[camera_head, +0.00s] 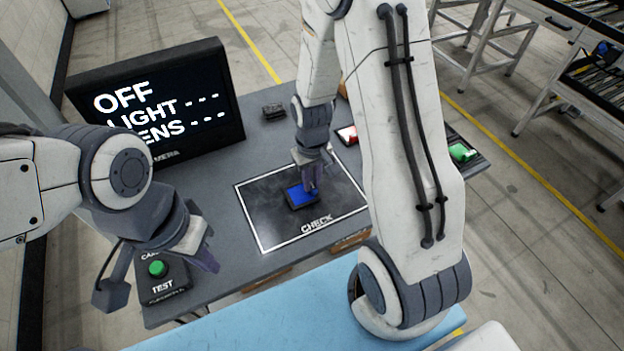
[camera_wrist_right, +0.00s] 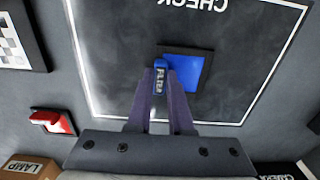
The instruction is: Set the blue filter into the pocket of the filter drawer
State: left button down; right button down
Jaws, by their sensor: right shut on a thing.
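The blue filter (camera_head: 300,195) is a dark square frame with a blue pane, at the CHECK area in the head view. It also shows in the right wrist view (camera_wrist_right: 187,72), with a blue labelled tab between my fingers. My right gripper (camera_head: 309,188) is shut on that tab; its fingers show in the right wrist view (camera_wrist_right: 160,90). Whether the filter rests on the panel or is just above it, I cannot tell. My left gripper (camera_head: 204,256) hangs near the table's left front, away from the filter; its opening is unclear. I cannot make out the filter drawer or its pocket.
The white-outlined CHECK panel (camera_head: 262,215) lies mid-table. A monitor (camera_head: 160,102) stands back left, and a TEST box with a green button (camera_head: 158,268) sits front left. A red-and-white part (camera_head: 347,134) and a dark block (camera_head: 273,111) lie behind. A LAMP box (camera_wrist_right: 30,167) is near my wrist.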

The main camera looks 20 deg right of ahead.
jog(key=shift+f, duration=0.15)
jog(key=c, duration=0.8)
grip_release()
